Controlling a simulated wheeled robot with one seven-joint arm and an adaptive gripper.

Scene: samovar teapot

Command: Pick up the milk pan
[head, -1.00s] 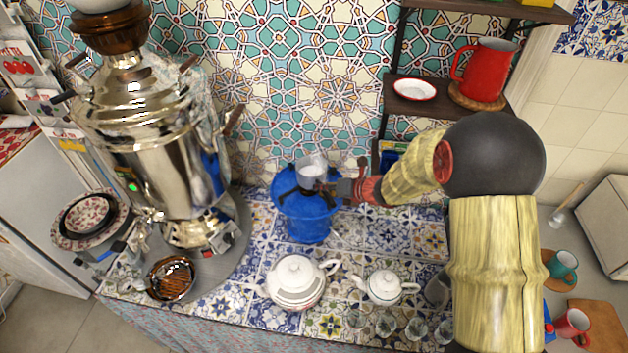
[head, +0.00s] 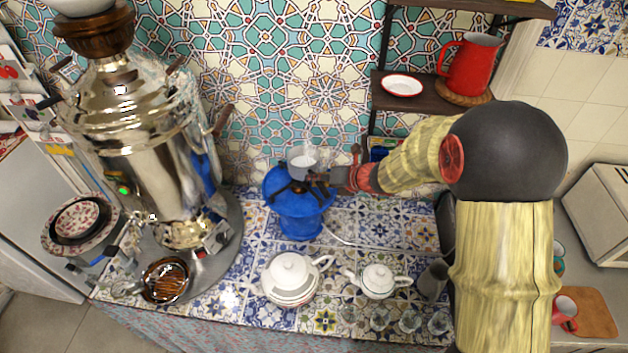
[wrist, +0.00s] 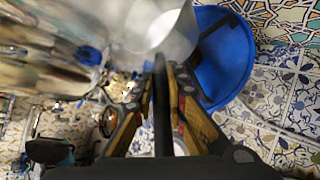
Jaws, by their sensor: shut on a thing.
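The milk pan (head: 303,163) is a small metal pan with a pale inside. In the head view it is over the top of the blue gas cylinder stove (head: 300,215). My gripper (head: 322,181) reaches in from the right. In the wrist view the pan (wrist: 165,30) is at the top, with its dark handle (wrist: 161,105) running down between my gripper's fingers (wrist: 161,85). The fingers are shut on the handle. In the wrist view the pan overlaps the blue stove (wrist: 225,60). Any gap between pan and burner is hard to judge.
A large shiny samovar (head: 150,140) stands left of the stove. A white teapot (head: 290,278), a smaller teapot (head: 377,281) and several glasses are in front. A shelf (head: 420,100) with a red jug (head: 470,65) is at upper right. Tiled counter (head: 340,230) shows between.

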